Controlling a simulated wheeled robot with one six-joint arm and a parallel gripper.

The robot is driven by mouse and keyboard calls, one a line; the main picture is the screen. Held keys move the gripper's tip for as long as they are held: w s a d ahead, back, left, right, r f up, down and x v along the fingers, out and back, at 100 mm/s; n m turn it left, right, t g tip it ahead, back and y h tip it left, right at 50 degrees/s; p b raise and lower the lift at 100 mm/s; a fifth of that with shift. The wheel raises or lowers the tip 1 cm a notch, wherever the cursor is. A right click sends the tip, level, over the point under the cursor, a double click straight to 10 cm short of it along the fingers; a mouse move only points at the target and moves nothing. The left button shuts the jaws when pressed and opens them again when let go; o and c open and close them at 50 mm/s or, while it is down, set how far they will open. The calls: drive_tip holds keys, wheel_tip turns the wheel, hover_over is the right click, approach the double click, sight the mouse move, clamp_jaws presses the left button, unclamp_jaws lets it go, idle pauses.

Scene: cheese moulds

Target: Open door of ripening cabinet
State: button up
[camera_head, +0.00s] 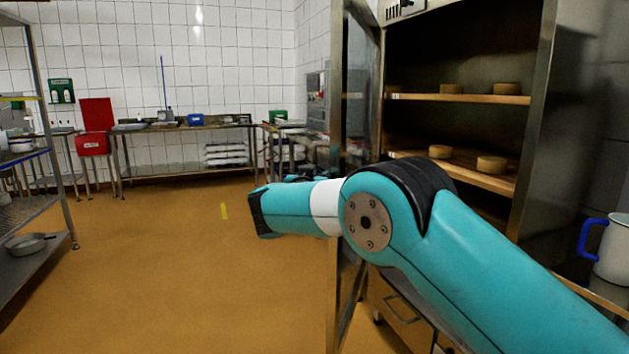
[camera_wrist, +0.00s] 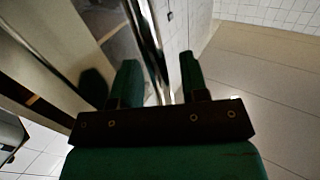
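The ripening cabinet (camera_head: 541,110) stands at the right in the head view, its front uncovered. Its tall metal-framed glass door (camera_head: 355,90) stands swung out, seen nearly edge-on. In the wrist view my gripper (camera_wrist: 161,70) has its two dark green fingers apart. A shiny metal strip of the door (camera_wrist: 147,35) runs between them. I cannot tell if a finger touches it. In the head view my arm hides the gripper and part of the door.
Inside the cabinet, wooden shelves (camera_head: 460,98) bear round cheeses (camera_head: 492,164). A white jug (camera_head: 613,250) with a blue handle stands at the right. A metal rack (camera_head: 45,165) is at the left and a steel table (camera_head: 185,128) at the back wall. The floor (camera_head: 170,270) between is clear.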

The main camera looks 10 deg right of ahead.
drive_tip(key=b+v, duration=0.2)
drive_tip(key=v, duration=1.5)
drive_tip(key=shift+s+b, duration=0.2)
drive_tip(key=shift+b, duration=0.2)
